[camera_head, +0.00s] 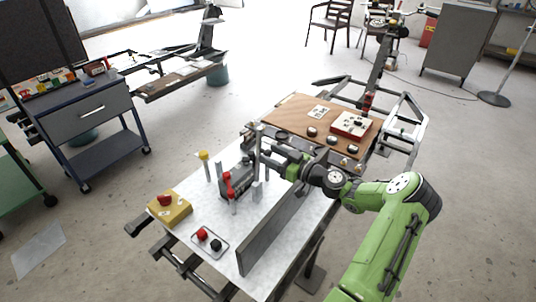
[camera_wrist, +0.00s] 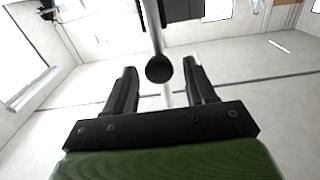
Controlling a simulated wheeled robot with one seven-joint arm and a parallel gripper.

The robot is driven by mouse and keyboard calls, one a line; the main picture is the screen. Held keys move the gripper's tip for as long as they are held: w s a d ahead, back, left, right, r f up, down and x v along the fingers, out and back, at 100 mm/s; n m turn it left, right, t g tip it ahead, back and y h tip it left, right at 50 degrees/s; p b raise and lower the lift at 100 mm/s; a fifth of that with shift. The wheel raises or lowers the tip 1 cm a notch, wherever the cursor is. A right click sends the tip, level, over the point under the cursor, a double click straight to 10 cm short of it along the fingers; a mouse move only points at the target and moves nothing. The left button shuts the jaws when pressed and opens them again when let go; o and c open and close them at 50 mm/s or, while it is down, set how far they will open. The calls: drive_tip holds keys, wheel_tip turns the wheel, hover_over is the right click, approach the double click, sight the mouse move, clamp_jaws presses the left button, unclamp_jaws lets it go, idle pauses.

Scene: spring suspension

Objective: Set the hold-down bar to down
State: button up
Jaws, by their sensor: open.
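My gripper (camera_head: 268,148) is over the white-topped bench, next to an upright grey post (camera_head: 258,142). In the wrist view my gripper (camera_wrist: 162,85) is open. A pale rod with a dark round knob (camera_wrist: 159,69) shows between its two fingers, with no finger seen touching it. I take this rod for the hold-down bar, but I cannot be sure. Its lower end and pivot are hidden. A dark grey device (camera_head: 238,184) with a red-jointed lever (camera_head: 228,183) stands on the bench to the left of the post.
A long grey plate (camera_head: 268,238) stands upright along the bench's right side. A yellow box with a red button (camera_head: 169,207) and a small plate with red and black buttons (camera_head: 209,243) are at the near left. A yellow-topped post (camera_head: 204,156) stands behind. A brown board (camera_head: 290,117) lies beyond.

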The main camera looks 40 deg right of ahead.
drive_tip(key=shift+x, duration=1)
clamp_jaws()
